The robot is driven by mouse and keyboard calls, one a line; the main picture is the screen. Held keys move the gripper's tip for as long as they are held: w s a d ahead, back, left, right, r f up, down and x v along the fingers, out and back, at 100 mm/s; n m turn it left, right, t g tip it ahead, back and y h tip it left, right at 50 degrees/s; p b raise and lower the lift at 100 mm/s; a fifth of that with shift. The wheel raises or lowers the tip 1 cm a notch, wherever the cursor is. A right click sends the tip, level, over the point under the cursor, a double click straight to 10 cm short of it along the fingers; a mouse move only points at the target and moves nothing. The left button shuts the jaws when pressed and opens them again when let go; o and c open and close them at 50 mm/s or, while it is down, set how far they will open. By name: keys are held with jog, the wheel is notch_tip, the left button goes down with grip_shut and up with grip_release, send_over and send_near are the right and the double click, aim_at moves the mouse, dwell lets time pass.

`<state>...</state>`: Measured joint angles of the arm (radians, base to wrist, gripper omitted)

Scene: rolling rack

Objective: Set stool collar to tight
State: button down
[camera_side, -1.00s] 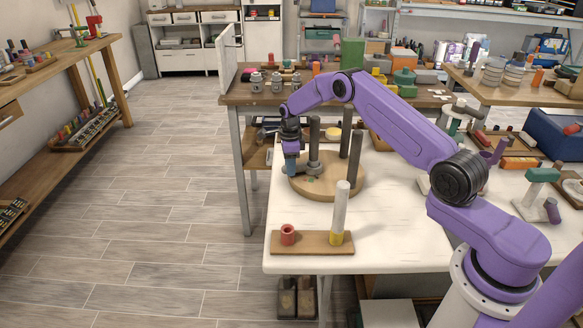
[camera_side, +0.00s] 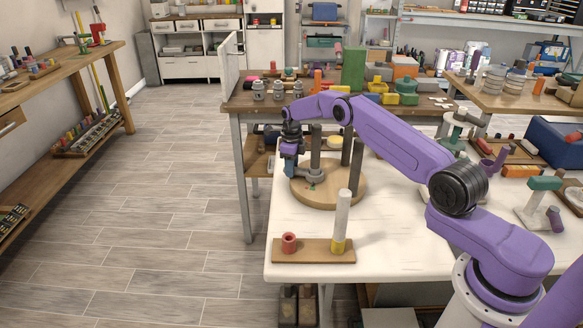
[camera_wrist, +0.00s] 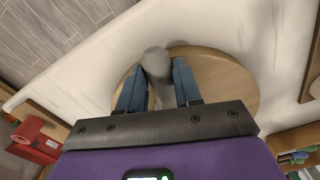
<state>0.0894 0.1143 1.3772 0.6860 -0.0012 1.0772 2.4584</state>
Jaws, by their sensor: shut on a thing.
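The grey stool collar (camera_side: 315,178) sits low around the left post (camera_side: 316,147), with an arm reaching left toward my gripper. A small green mark lies on the base beside the collar. My gripper (camera_side: 290,168) is over the left rim of the base, its blue fingers shut on the collar's grey arm. In the wrist view, a grey rounded part (camera_wrist: 157,65) of the collar stands between the two blue fingers, over the base (camera_wrist: 215,72). The collar's exact angle is unclear.
The right post (camera_side: 356,165) stands close to the collar. The white table's left edge is near my gripper. Clear tabletop lies right of the base.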

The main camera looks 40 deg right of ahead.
jog(key=shift+a, duration=0.3)
jog(key=c, duration=0.8)
grip_release()
jog(key=shift+o, duration=0.2)
jog(key=shift+d, duration=0.1)
jog(key=shift+r, duration=0.1)
jog(key=shift+r, duration=0.4)
notch_tip(320, 180, up, 16)
jog(key=shift+r, duration=0.2)
